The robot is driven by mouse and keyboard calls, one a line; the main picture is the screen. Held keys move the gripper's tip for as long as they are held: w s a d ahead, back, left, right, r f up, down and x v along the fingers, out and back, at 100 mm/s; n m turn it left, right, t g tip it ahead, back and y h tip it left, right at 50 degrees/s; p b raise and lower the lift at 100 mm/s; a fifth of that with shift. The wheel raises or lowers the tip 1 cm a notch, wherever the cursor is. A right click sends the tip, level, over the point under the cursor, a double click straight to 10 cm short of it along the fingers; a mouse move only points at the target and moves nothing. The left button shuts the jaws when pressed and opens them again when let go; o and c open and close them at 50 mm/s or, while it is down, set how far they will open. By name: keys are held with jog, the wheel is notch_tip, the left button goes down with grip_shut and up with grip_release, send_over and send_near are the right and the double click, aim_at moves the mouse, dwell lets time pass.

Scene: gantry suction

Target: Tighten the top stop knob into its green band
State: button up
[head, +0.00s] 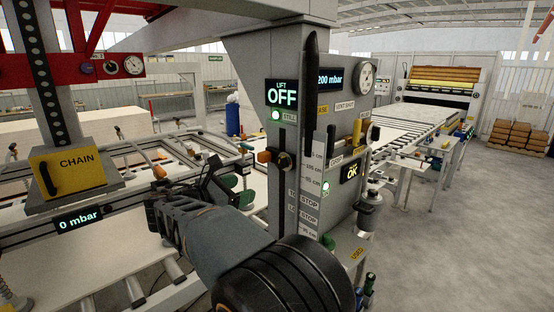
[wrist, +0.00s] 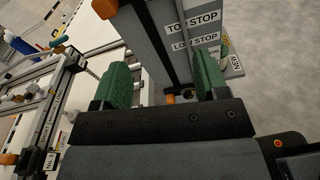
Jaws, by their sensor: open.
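An orange block (head: 265,157) with a dark round knob (head: 283,160) sits at the slot on the grey column, above the TOP STOP label (head: 309,199). In the wrist view an orange end (wrist: 104,8) shows at the top left, outside my fingers. A small dark and orange part (wrist: 180,96) shows low between the fingers; I cannot tell which stop it belongs to. No green band on a knob can be made out. My gripper (head: 233,186) is left of the column, below the orange block. Its green fingers (wrist: 160,78) are wide apart and empty.
The lift display (head: 283,96) reads OFF. A long black handle (head: 310,95) and yellow levers (head: 357,132) stand on the column. Frames with suction cups and pale panels (head: 100,250) lie left. The floor (head: 450,240) at right is clear.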

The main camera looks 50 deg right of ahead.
aim_at(278, 163)
jog(key=shift+n+h, duration=0.4)
jog(key=shift+h, duration=0.3)
jog(key=d+p, duration=0.1)
jog(key=d, duration=0.3)
jog(key=d+r+p, duration=0.1)
jog(key=d, duration=0.4)
jog(key=d+r, duration=0.1)
jog(key=d, duration=0.4)
jog(key=shift+d+r+p, duration=0.1)
jog(key=shift+r+p, duration=0.1)
jog(key=shift+p, duration=0.2)
